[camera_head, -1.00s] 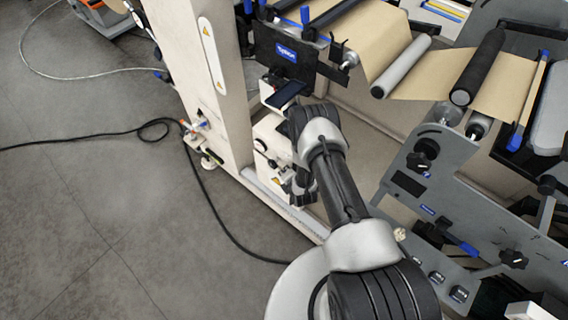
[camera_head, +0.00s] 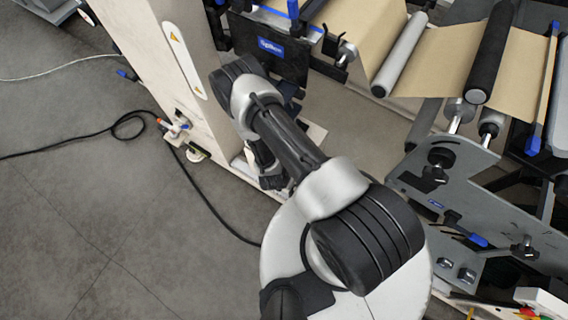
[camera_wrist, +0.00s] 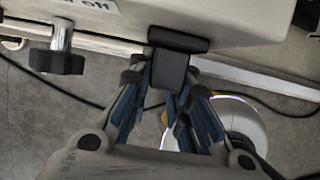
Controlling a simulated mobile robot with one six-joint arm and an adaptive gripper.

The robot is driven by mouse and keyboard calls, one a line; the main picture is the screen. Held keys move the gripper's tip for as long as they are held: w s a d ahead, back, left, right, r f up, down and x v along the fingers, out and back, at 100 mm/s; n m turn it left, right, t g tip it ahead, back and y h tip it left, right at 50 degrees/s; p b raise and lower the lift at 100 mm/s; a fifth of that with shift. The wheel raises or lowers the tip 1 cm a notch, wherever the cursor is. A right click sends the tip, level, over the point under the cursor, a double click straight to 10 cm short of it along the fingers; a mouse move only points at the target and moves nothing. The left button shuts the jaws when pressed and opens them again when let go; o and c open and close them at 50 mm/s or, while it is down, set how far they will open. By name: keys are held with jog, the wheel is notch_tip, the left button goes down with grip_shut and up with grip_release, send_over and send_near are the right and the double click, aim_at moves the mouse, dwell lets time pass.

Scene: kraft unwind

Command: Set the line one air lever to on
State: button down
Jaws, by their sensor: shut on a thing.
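In the wrist view, a black lever (camera_wrist: 170,69) with a wide bar across its top sticks out from a pale machine housing (camera_wrist: 235,22). My gripper (camera_wrist: 161,90) has its blue-padded fingers on either side of the lever's stem and is shut on it. A white label (camera_wrist: 90,5) reading "off" is partly in view at the top left. No line number shows, so I cannot tell which line the lever serves. In the head view, my arm hides the lever and most of my gripper.
A metal fitting with a dark knob (camera_wrist: 57,62) is left of the lever. In the head view, the cream column (camera_head: 165,70) and a dark panel (camera_head: 270,50) stand close to my arm. A black cable (camera_head: 205,190) runs over the open floor at left.

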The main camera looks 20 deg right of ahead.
dwell(0.5)
jog(key=c, duration=1.6)
grip_release()
jog(key=shift+o, duration=0.2)
jog(key=v, duration=1.2)
